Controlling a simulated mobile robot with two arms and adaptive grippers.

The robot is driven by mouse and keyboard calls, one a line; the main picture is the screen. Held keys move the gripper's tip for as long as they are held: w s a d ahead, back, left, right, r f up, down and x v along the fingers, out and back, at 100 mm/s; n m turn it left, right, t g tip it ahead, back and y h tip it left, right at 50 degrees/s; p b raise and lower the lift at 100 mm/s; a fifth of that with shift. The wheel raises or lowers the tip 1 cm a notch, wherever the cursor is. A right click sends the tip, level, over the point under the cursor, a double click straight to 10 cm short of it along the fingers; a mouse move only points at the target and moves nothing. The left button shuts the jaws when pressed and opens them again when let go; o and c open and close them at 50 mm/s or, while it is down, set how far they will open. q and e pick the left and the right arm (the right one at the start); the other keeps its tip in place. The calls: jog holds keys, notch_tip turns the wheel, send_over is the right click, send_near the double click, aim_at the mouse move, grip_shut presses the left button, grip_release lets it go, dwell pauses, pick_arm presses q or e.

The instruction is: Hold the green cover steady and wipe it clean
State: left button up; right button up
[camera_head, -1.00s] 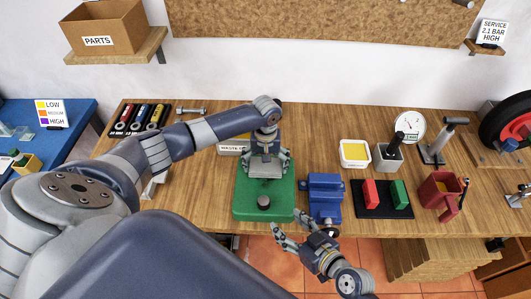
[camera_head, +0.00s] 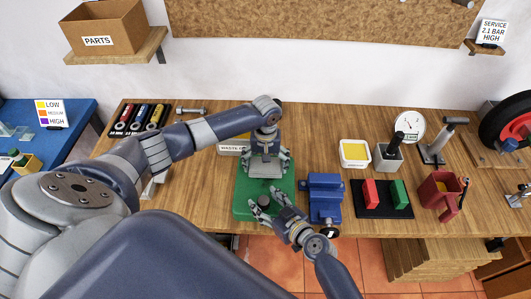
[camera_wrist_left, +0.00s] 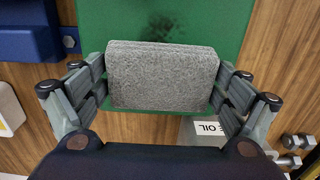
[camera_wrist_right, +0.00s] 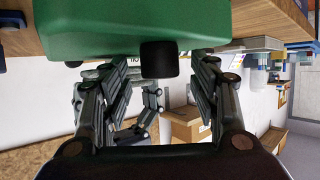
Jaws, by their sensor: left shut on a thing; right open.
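The green cover (camera_head: 243,207) lies on the bench, with a dark knob (camera_head: 264,200) near its front edge. The left wrist view shows a dark smudge (camera_wrist_left: 168,22) on the cover (camera_wrist_left: 98,22). My left gripper (camera_head: 265,165) is shut on a grey pad (camera_wrist_left: 162,75) over the rear part of the cover; whether the pad touches it I cannot tell. My right gripper (camera_head: 267,204) is open at the cover's front, its fingers either side of the knob. In the right wrist view the knob (camera_wrist_right: 159,60) sits between the open fingers, with a gap on each side.
A blue vise (camera_head: 325,200) stands just right of the cover. A white tub with yellow contents (camera_head: 355,153) and a black mat (camera_head: 382,210) with red and green blocks are further right. A waste oil box (camera_head: 230,147) is behind.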

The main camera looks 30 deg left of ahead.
jog(key=shift+w+a+f, duration=0.25)
jog(key=shift+a, duration=0.4)
grip_shut()
grip_release()
jog(key=shift+v, duration=1)
jog(key=shift+a, duration=0.1)
